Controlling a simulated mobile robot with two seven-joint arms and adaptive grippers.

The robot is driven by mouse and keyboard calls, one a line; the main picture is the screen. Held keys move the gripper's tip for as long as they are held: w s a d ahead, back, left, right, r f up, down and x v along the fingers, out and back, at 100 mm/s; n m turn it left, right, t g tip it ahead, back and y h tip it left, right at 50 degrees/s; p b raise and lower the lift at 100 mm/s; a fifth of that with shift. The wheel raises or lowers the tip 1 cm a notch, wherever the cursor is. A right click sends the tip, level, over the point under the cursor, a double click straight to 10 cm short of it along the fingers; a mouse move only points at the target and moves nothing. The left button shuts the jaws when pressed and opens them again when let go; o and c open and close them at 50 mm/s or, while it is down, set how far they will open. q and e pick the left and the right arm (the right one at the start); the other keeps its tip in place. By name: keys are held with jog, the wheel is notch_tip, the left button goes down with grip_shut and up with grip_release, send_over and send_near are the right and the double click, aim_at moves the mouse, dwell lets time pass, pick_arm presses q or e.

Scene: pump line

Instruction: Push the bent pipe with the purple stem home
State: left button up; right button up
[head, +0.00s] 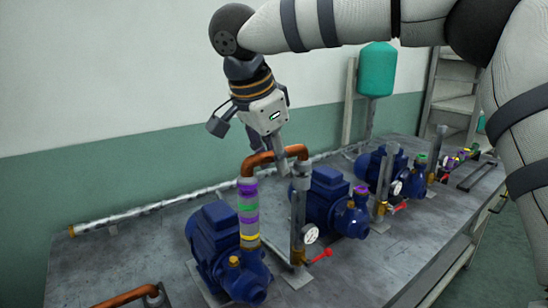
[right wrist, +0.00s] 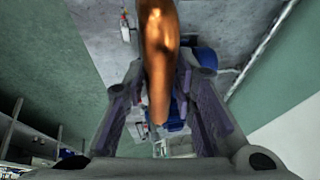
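The copper bent pipe (head: 262,160) arches between the pump side on the left and an upright grey pipe (head: 298,225) on the right. Under its left elbow is an upright stem (head: 248,203) with purple, green and yellow bands, standing over the front blue pump (head: 228,245). How deep the stem sits cannot be told. My right gripper (head: 283,152) comes down from above onto the arch. In the right wrist view the pipe (right wrist: 160,60) lies between the two fingers, with the fingertips close against its sides, seemingly shut on it. My left gripper is out of view.
More blue pumps (head: 327,197) with gauges and red-handled valves (head: 320,254) stand in a row to the right on the grey bench (head: 110,250). Another copper pipe (head: 128,296) shows at the lower left. A long silver pipe (head: 150,208) runs along the back.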

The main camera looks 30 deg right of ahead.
jog(key=o, duration=0.6)
jog(key=shift+c, duration=0.2)
jog(key=shift+r, duration=0.1)
jog(key=shift+v, duration=3)
